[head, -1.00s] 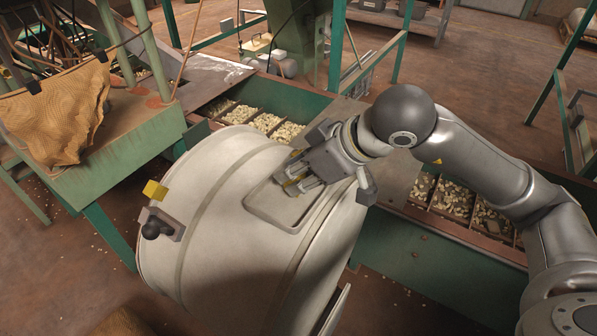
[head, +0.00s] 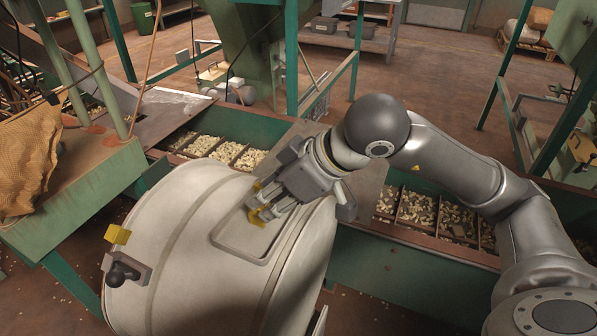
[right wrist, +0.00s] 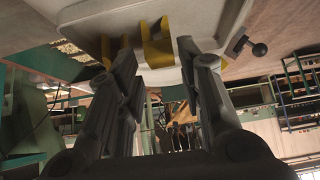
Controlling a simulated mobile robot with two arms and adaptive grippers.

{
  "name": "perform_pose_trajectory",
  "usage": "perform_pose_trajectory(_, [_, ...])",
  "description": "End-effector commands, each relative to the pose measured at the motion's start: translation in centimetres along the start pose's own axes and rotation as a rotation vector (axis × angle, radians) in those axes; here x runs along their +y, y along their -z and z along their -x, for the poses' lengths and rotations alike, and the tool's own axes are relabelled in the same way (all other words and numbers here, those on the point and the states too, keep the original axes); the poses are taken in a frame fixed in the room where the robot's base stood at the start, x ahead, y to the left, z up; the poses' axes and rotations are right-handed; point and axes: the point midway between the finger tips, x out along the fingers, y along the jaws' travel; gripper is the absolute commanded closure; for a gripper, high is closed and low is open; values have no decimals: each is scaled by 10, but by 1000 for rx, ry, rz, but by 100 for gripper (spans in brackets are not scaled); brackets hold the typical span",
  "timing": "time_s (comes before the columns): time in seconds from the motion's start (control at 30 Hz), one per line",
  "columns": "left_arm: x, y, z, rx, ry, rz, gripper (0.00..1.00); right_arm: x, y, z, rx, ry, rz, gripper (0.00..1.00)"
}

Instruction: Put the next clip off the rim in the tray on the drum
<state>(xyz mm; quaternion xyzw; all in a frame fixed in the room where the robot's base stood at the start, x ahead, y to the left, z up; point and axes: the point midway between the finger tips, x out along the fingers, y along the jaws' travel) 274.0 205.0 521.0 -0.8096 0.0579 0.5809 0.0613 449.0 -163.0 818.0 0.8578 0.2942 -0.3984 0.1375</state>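The pale drum (head: 190,230) lies in the middle of the head view, with a shallow tray (head: 219,237) on its upper side. One yellow clip (head: 117,234) sits on the drum's rim at the left. Two more yellow clips are in the tray: one (head: 257,218) just beyond my right fingertips, the other (head: 257,187) near the tray's far edge. My right gripper (head: 262,208) is low over the tray. In the right wrist view its fingers stand apart, with one clip (right wrist: 157,45) beyond the gap and another (right wrist: 107,52) partly behind the left finger. My left gripper is out of view.
A black ball knob (head: 123,274) on a bracket projects from the drum's rim near the rim clip. Green hopper troughs with nuts (head: 205,146) run behind the drum. A green table (head: 85,175) with a sack (head: 28,155) stands close at the left.

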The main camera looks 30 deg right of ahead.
Motion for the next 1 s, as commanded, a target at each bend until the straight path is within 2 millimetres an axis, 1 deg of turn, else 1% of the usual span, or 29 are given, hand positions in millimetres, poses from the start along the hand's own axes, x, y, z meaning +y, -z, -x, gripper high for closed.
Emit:
perform_pose_trajectory(0.03, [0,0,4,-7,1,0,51,2,1,15,2,-5,1,66])
perform_pose_trajectory(0.1, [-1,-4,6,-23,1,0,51,1,1,31,1,-6,2,66])
perform_pose_trajectory(0.2, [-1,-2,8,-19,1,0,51,1,1,52,0,-3,1,66])
perform_pose_trajectory(0.3, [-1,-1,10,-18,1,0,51,1,1,68,-1,-2,0,66])
perform_pose_trajectory(0.4, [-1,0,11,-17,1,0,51,1,0,78,-2,-1,0,66])
perform_pose_trajectory(0.6, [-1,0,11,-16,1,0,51,0,0,85,-2,1,1,66])
perform_pose_trajectory(1.0, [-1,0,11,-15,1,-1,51,0,0,85,-2,2,1,66])
